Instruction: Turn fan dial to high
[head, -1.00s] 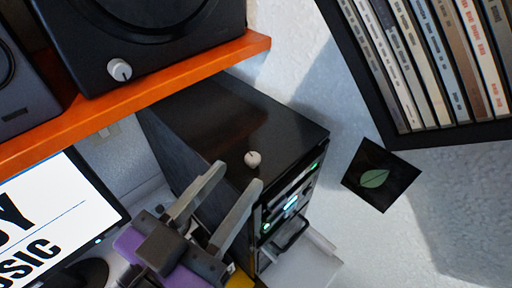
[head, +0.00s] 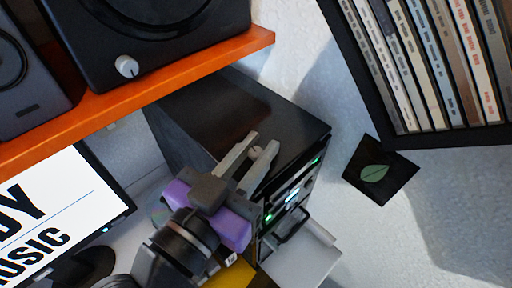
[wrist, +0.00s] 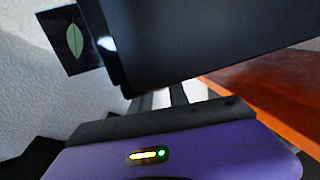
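In the wrist view my gripper (wrist: 164,97) shows a narrow gap between the fingers, and the dial cannot be made out. No label or high mark can be read on the dial.
An orange shelf (head: 205,70) with a black speaker and its white knob (head: 127,66) is at upper left. A monitor (head: 65,215) stands at lower left. A rack of discs (head: 425,70) is at upper right. A leaf-marked black square (head: 380,172) is on the wall.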

